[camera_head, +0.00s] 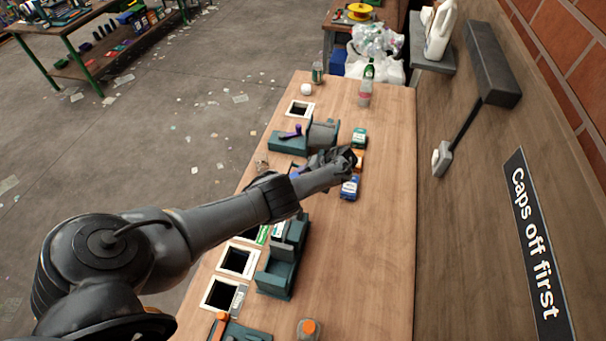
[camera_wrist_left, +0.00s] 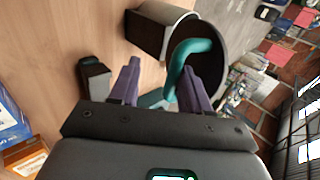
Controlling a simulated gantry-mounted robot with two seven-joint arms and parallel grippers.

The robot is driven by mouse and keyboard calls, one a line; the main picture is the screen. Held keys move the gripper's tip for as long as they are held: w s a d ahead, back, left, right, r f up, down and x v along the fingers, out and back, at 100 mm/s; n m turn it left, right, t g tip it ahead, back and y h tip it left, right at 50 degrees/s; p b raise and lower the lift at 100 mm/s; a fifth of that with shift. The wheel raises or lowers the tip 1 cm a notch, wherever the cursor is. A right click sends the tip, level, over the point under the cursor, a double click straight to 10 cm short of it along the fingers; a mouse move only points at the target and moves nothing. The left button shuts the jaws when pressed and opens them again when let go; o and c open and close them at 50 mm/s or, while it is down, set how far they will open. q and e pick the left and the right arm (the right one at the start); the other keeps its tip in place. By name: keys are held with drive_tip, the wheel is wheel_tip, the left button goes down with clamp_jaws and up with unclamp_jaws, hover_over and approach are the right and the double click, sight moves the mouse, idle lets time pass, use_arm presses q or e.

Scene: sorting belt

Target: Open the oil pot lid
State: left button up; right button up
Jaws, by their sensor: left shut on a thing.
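The grey, round-sided oil pot (camera_head: 323,132) stands at the far part of the bench. It also shows at the top of the left wrist view (camera_wrist_left: 158,30). A dark round lid (camera_wrist_left: 224,62) with a curved teal handle (camera_wrist_left: 200,47) overlaps its rim there; I cannot tell whether lid and pot touch. My left gripper (camera_head: 343,161) is just on the near side of the pot. In the left wrist view its purple fingers (camera_wrist_left: 164,76) are shut on the teal handle. The lid is hard to make out in the head view. My right gripper is not in view.
A teal fixture with a purple lever (camera_head: 291,132) stands left of the pot. A green box (camera_head: 359,138) and a blue box (camera_head: 350,187) lie close to the left gripper. A clear bottle (camera_head: 365,90) stands behind. Bench space at right is clear.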

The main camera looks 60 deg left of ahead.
use_arm(q)
drive_tip(key=shift+w+d+r, duration=0.15)
drive_tip(key=shift+d, duration=0.05)
drive_tip(key=p+v, duration=0.1)
drive_tip(key=v, duration=0.9)
drive_tip(key=shift+r, duration=0.25)
